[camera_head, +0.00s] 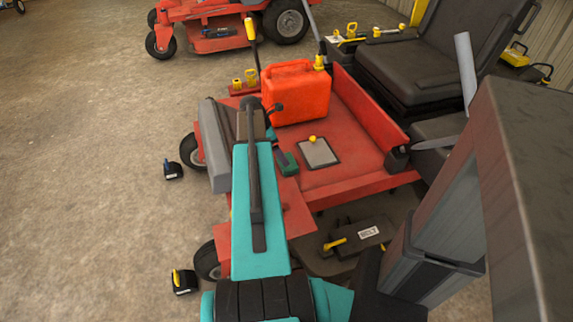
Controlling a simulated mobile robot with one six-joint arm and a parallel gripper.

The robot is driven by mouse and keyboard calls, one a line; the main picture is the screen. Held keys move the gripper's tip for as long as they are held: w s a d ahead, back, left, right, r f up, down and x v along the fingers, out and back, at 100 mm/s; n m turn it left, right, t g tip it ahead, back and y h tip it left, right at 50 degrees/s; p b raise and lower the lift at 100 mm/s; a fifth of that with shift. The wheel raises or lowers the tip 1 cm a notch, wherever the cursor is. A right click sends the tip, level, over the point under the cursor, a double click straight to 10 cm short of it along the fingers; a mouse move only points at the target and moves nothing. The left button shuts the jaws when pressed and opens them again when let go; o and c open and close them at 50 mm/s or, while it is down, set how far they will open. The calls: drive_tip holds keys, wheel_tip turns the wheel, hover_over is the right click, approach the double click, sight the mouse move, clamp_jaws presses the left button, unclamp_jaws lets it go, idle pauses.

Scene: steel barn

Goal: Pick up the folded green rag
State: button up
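A small dark green folded rag (289,163) lies on the red deck of the mower (340,150), just right of my teal arm and left of a grey plate. My arm reaches up from the bottom of the picture over the deck's left part. My gripper is mostly hidden behind the arm links. A dark part shows right beside the rag's upper left, but I cannot tell whether it is a finger or whether it touches the rag. The gripper's opening cannot be made out.
A red-orange fuel can (295,93) stands on the deck behind the rag. A grey plate (318,153) with a yellow knob lies to its right. A black seat (420,50) is at the upper right. The concrete floor at left is mostly open.

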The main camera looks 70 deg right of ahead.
drive_tip(key=shift+x, duration=1.05)
drive_tip(key=shift+b+x, duration=0.4)
drive_tip(key=shift+x, duration=2.2)
drive_tip(key=shift+c, duration=0.3)
drive_tip(key=c, duration=0.9)
drive_tip(key=shift+c, duration=0.2)
drive_tip(key=shift+r, duration=0.1)
